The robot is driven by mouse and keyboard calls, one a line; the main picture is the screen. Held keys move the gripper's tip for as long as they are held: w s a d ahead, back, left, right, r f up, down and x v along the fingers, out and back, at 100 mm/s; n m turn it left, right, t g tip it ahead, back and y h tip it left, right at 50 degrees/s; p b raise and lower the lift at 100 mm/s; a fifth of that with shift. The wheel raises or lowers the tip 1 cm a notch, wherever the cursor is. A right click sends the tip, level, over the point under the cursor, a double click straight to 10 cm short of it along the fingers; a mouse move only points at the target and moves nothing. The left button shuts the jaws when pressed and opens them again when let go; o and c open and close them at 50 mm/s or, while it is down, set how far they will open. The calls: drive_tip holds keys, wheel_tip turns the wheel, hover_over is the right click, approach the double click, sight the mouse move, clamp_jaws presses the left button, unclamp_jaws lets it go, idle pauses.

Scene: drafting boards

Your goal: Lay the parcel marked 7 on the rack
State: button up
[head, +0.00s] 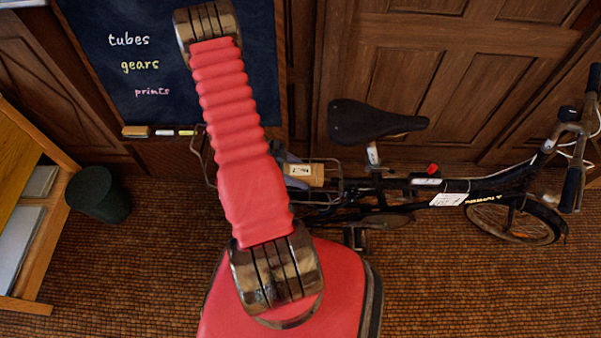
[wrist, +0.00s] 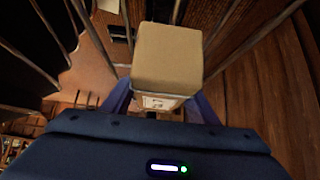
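A small tan cardboard parcel (head: 303,181) with a white label shows beside my arm in the head view. Its dark mark looks like a 7 turned sideways. In the wrist view the parcel (wrist: 168,55) sits between the two blue fingers of my gripper (wrist: 160,106), which press on its sides. The bicycle's wire rack (head: 330,199) is around and below the parcel in the head view, partly hidden by my red arm. Thin rods (wrist: 258,38) show on both sides of the parcel in the wrist view. I cannot tell whether the parcel touches the rack.
The black bicycle saddle (head: 372,122) stands just right of the parcel. A chalkboard (head: 150,65) and wood panelling are behind. A dark bin (head: 98,196) and a wooden shelf unit (head: 45,232) are at left. The tiled floor between bin and arm is clear.

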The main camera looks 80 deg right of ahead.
drive_tip(key=shift+o, duration=1.3)
drive_tip(key=shift+r, duration=0.15)
drive_tip(key=v, duration=1.2)
drive_tip(key=shift+s, duration=0.15)
